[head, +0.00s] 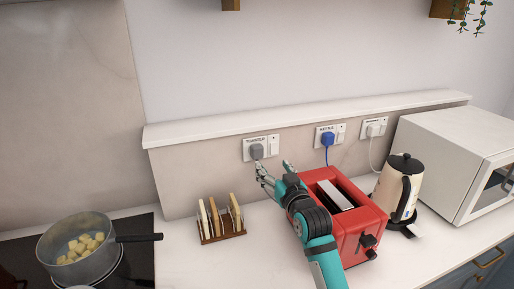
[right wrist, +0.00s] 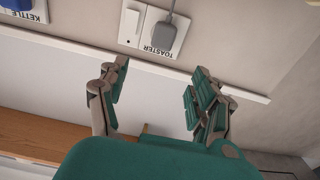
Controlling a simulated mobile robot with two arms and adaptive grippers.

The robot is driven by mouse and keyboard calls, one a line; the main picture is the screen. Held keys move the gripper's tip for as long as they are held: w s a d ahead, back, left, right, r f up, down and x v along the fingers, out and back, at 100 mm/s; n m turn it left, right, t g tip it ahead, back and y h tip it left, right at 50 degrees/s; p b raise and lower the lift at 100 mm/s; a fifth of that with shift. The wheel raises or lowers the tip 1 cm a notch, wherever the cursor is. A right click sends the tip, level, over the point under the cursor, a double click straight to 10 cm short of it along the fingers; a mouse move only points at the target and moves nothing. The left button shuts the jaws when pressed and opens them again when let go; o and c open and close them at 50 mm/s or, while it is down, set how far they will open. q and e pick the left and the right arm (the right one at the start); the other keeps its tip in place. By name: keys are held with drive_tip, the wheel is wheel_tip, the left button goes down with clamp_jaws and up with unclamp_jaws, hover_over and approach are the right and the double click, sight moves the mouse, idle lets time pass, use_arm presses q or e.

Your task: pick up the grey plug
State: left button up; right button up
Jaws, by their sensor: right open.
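The grey plug (head: 257,151) sits in the wall socket labelled TOASTER (head: 262,142), on the low backsplash behind the counter. In the right wrist view the grey plug (right wrist: 163,38) is near the top, with its socket plate (right wrist: 131,23) beside it. My right gripper (head: 274,168) is open and empty, just below and slightly right of the plug in the head view. In the right wrist view its two fingers (right wrist: 160,82) are spread apart, with the plug beyond the tips and not between them. My left gripper is not in view.
The red toaster (head: 358,231) stands right of my right arm, and a toast rack (head: 222,239) left of it. A blue plug (head: 327,139) and a white plug (head: 373,130) sit in sockets further right. A kettle (head: 395,190), microwave (head: 453,150) and pot (head: 75,237) stand nearby.

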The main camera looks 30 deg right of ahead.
approach(258, 148)
drive_tip(key=w, duration=0.2)
drive_tip(key=w+p, duration=0.1)
drive_tip(key=w+d, duration=0.1)
drive_tip(key=shift+w+d+f+p, duration=0.15)
drive_tip(key=shift+w+d+p, duration=0.15)
drive_tip(key=shift+w+p, duration=0.1)
drive_tip(key=p+x, duration=0.1)
drive_tip(key=x, duration=0.2)
drive_tip(key=shift+w+p, duration=0.3)
drive_tip(key=shift+p, duration=0.1)
drive_tip(key=shift+w+d, duration=0.15)
drive_tip(key=shift+w, duration=0.35)
drive_tip(key=shift+s, duration=0.1)
drive_tip(key=shift+c, duration=0.6)
clamp_jaws()
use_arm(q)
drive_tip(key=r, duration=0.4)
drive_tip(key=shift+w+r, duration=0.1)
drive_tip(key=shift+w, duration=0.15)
